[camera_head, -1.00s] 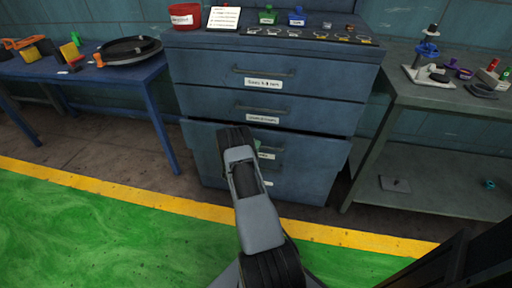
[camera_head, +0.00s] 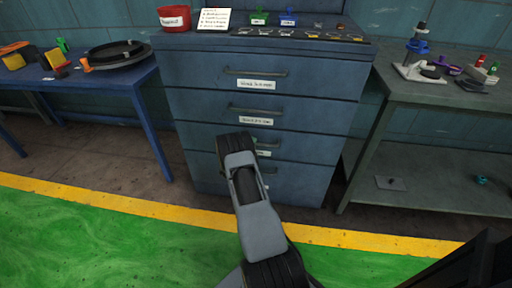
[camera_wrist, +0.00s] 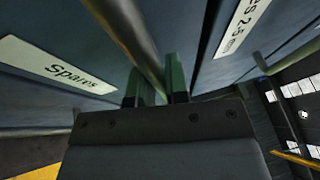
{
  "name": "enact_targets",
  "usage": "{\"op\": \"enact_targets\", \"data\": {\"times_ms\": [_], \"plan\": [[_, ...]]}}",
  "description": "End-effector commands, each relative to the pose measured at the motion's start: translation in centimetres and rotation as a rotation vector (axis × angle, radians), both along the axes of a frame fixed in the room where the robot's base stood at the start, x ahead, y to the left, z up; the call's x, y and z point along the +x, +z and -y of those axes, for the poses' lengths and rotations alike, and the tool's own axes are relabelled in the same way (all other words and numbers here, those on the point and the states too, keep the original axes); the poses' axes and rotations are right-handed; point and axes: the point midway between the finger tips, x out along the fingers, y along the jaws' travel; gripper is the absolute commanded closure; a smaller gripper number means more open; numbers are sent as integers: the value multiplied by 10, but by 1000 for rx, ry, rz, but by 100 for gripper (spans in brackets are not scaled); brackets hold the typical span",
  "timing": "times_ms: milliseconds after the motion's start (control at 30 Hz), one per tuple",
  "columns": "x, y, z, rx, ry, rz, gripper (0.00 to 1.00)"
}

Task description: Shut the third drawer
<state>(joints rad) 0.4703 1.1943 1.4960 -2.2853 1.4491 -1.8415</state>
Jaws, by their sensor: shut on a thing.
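The blue drawer cabinet (camera_head: 315,75) stands straight ahead in the head view. Its third drawer (camera_head: 315,147) looks about flush with the drawers above; a small remaining gap cannot be ruled out. In the wrist view, my gripper (camera_wrist: 154,82) has its green fingertips on either side of the metal bar handle (camera_wrist: 138,38) and is shut on it. A label reading "Spares" (camera_wrist: 58,65) is on the drawer face beside this handle. In the head view my arm hides the gripper and part of the third drawer's handle.
The second drawer (camera_head: 320,112) is above and the bottom drawer (camera_head: 300,184) below. A blue table (camera_head: 130,82) stands left, a grey-green workbench (camera_head: 430,97) right. A red container (camera_head: 174,18) and small items sit on the cabinet top. Floor in front is clear.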

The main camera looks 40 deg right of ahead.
Motion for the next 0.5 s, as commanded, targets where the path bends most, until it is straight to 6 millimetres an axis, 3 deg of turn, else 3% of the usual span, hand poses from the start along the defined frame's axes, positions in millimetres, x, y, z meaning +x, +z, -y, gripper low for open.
{"op": "enact_targets", "data": {"times_ms": [200, 233, 500], "plan": [[2, 3, 3, 0, 5, 3, 100], [2, 3, 4, 0, 6, 4, 82], [3, 2, 1, -1, 7, 3, 60]]}}
